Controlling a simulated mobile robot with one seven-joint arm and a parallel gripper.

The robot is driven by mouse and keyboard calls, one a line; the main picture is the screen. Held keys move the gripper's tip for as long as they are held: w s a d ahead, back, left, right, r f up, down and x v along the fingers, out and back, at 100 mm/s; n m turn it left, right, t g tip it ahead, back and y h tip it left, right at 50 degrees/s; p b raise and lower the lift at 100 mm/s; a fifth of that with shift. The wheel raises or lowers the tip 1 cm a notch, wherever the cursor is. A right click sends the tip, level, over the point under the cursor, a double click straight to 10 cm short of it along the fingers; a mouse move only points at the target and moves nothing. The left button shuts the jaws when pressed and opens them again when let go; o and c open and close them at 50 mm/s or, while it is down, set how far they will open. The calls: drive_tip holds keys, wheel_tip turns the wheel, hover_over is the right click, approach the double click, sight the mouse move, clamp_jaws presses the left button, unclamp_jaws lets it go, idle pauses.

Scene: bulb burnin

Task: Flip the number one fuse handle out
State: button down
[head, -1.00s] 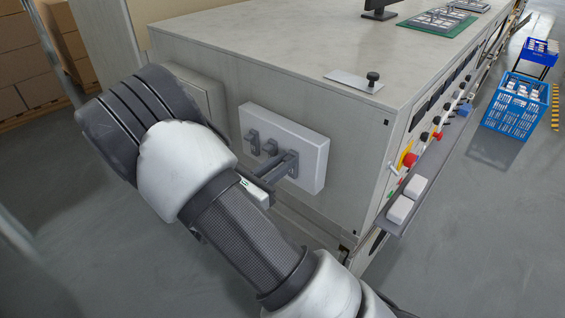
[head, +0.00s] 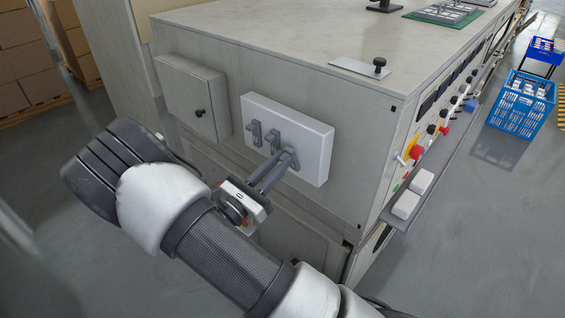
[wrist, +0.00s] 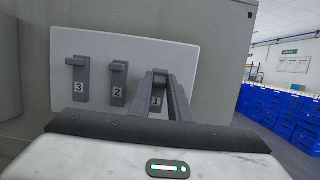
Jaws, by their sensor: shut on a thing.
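The white fuse panel (head: 315,150) is on the side of the grey cabinet; in the wrist view (wrist: 185,58) it carries three grey handles. The number three handle (wrist: 81,78) and the number two handle (wrist: 117,83) stand upright, with their knobs jutting out at the top. The number one handle (wrist: 157,101) is at the right, between the fingers of my gripper (wrist: 160,76). In the head view my gripper (head: 288,158) reaches the panel from the lower left and is shut on this handle. The fingers hide much of it, so I cannot tell its tilt.
A grey box with a black knob (head: 190,98) is left of the panel. The worktop (head: 270,38) overhead holds a plate with a black knob (head: 360,67). Control buttons and a shelf (head: 425,180) line the right side. Blue crates (head: 520,105) stand farther right.

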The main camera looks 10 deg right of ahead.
wheel_tip(320, 180, down, 6)
drive_tip(key=s+a+h+b, duration=0.1)
drive_tip(key=b, duration=0.1)
drive_tip(key=shift+s+a+f+t, duration=0.2)
drive_tip(key=shift+a+f+t, duration=0.1)
drive_tip(key=shift+t, duration=0.1)
drive_tip(key=shift+f, duration=0.1)
drive_tip(key=shift+d, duration=0.1)
idle(0.3)
drive_tip(key=c, duration=1.6)
unclamp_jaws()
drive_tip(key=shift+w+d, duration=0.1)
drive_tip(key=shift+c, duration=0.2)
drive_tip(key=shift+a, duration=0.2)
